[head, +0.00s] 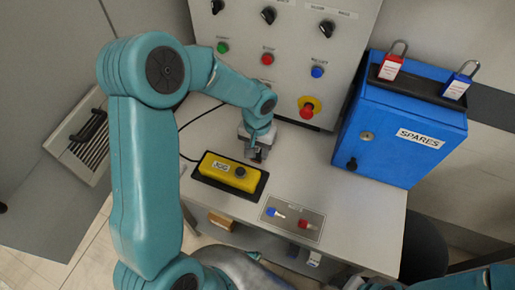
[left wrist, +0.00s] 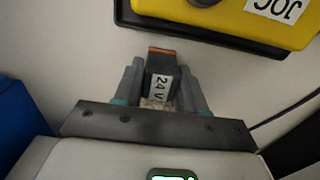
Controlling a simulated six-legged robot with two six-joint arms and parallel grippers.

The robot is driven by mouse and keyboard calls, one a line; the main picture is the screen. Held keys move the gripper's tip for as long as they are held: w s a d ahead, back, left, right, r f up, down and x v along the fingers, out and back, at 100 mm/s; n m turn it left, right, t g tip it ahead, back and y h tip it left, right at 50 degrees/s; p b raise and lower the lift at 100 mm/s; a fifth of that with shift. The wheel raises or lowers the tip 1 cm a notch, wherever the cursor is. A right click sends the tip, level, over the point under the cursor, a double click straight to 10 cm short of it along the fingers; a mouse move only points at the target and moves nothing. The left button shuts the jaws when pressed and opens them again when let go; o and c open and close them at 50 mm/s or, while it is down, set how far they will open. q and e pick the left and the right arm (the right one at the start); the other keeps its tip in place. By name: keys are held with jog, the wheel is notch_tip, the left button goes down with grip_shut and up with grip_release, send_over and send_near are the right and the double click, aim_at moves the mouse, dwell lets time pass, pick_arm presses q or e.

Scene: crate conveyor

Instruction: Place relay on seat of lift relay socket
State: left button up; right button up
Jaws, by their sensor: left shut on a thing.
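My left gripper (head: 257,154) is above the pale worktop, just behind the yellow jog box. The left wrist view shows its two grey fingers (left wrist: 161,70) shut on the relay (left wrist: 159,86). The relay is a small dark block with an orange end and a white "24 V" label, between the fingers. In the head view the relay is too small and dark to make out clearly under the gripper. I cannot make out the lift relay socket or its seat in either view. My right gripper is not in view.
The yellow jog box (head: 229,171) lies on a black base. A grey plate (head: 293,219) with a blue and a red key is near the front edge. A blue "SPARES" cabinet (head: 394,136) with padlocks stands right. A control panel (head: 287,45) rises behind. Bare worktop (head: 310,165) lies between.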

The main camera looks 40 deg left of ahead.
pick_arm(q)
jog(key=shift+f+b, duration=0.2)
jog(key=shift+b, duration=0.1)
jog(key=o, duration=1.1)
jog(key=shift+r, duration=0.1)
